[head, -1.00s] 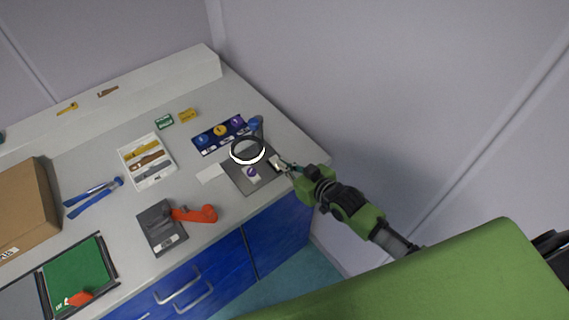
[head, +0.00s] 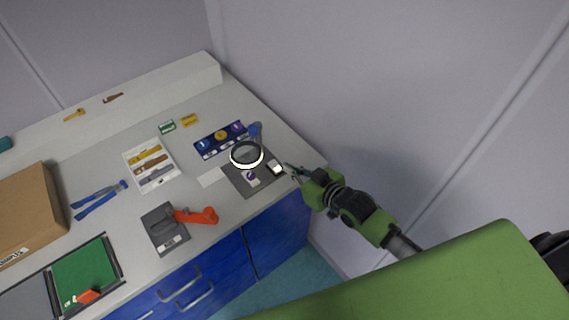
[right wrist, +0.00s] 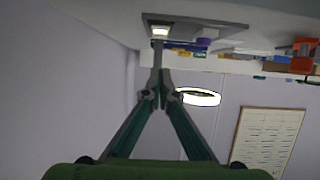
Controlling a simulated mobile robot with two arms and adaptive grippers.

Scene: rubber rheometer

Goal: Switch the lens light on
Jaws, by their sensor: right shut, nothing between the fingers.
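The magnifier lens (head: 246,155) stands over a dark grey base plate (head: 240,182) at the right end of the bench. Its ring has a dark upper rim and a bright white lower band that looks lit. It also shows as a bright white ring in the right wrist view (right wrist: 199,97). A small pale switch (head: 275,169) sits at the plate's right edge, and in the right wrist view (right wrist: 160,31) it lies beyond my fingertips. My right gripper (head: 289,168) is shut and empty, just right of the switch, seemingly with a small gap. My left gripper is out of view.
A purple-marked piece (head: 250,177) lies on the plate beneath the lens. A blue board with coloured discs (head: 221,139) lies behind. A grey device with an orange handle (head: 165,229) stands to the left. The wall is close on the right.

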